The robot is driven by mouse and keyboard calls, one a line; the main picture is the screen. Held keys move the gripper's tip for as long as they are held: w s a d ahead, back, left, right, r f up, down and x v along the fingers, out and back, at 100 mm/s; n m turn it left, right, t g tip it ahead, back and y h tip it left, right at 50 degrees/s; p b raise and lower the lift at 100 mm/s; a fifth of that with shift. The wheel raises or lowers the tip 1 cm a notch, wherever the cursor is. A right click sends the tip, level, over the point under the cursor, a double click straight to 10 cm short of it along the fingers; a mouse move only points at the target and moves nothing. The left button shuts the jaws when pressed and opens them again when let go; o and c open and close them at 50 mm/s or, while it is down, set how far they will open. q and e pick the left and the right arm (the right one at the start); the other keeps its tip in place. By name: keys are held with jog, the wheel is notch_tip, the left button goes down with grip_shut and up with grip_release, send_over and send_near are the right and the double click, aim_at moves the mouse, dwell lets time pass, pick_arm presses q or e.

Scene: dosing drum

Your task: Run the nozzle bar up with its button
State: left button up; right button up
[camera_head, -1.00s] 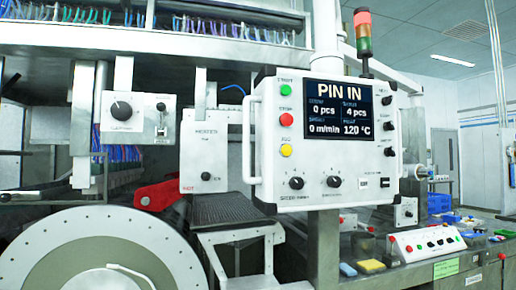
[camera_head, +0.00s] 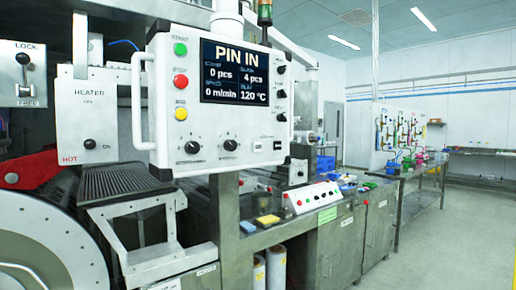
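A white control panel (camera_head: 222,150) hangs at the left centre, its screen (camera_head: 234,72) reading "PIN IN", "0 pcs", "4 pcs", "0 m/min" and "120 °C". Green (camera_head: 180,49), red (camera_head: 181,81) and yellow (camera_head: 181,113) buttons line its left side, with knobs below and at the right. A low sloped console (camera_head: 313,196) with red and pale buttons sits on the bench beyond. Its labels are too small to read, so I cannot tell which button works the nozzle bar. I cannot make out the nozzle bar. Neither gripper is in view.
The round drum (camera_head: 48,250) is cut off at lower left, beside a ribbed dark chute (camera_head: 122,180). A heater box (camera_head: 92,122) and a lock box (camera_head: 22,72) are at left. A steel bench (camera_head: 335,240) runs back. Open floor (camera_head: 450,240) lies at right.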

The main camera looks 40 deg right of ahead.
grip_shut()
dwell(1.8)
